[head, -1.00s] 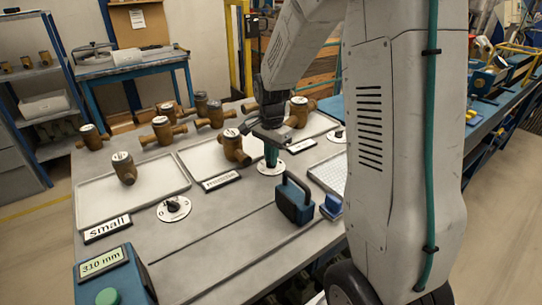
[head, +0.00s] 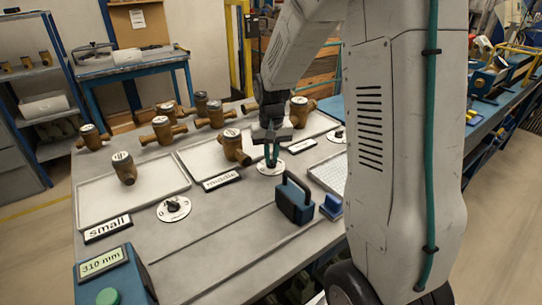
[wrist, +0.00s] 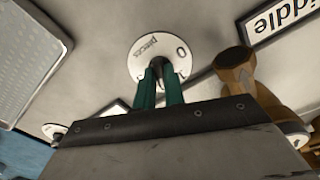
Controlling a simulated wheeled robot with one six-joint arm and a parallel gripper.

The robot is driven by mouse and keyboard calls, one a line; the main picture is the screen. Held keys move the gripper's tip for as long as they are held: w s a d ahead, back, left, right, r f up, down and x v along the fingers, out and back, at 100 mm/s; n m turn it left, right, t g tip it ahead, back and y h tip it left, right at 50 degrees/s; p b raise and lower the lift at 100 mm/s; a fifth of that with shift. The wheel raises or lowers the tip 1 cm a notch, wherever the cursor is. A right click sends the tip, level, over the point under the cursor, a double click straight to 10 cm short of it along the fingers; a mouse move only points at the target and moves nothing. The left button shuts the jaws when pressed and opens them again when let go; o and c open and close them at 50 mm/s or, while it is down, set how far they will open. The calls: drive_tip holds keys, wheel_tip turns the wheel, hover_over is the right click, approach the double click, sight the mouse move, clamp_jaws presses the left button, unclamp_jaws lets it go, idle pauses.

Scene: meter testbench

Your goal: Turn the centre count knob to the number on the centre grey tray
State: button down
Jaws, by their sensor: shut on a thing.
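The centre count knob sits on a round white dial plate (head: 264,170) in front of the centre tray; the plate also shows in the wrist view (wrist: 146,42), with a 0 and small lettering. The centre grey tray (head: 203,160) carries a "middle" label (head: 222,180). A brass meter (head: 236,150) stands on this tray, near its right side. The knob's pointer is hidden, so its setting cannot be read.
The left tray (head: 90,205) has a "small" label and its own dial (head: 174,208). A right dial (head: 337,135) lies beyond my gripper. A dark blue box with a handle (head: 294,200) stands close in front of the centre dial. Several brass meters stand at the back.

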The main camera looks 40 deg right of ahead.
sight(271, 159)
drive_tip(key=n, duration=0.5)
drive_tip(key=shift+n, duration=0.4)
drive_tip(key=n, duration=0.4)
drive_tip(key=shift+n, duration=0.3)
drive_tip(key=c, duration=1.5)
unclamp_jaws()
drive_tip(key=shift+r, duration=0.1)
wheel_tip(271, 159, up, 8)
drive_tip(key=shift+f, duration=0.15)
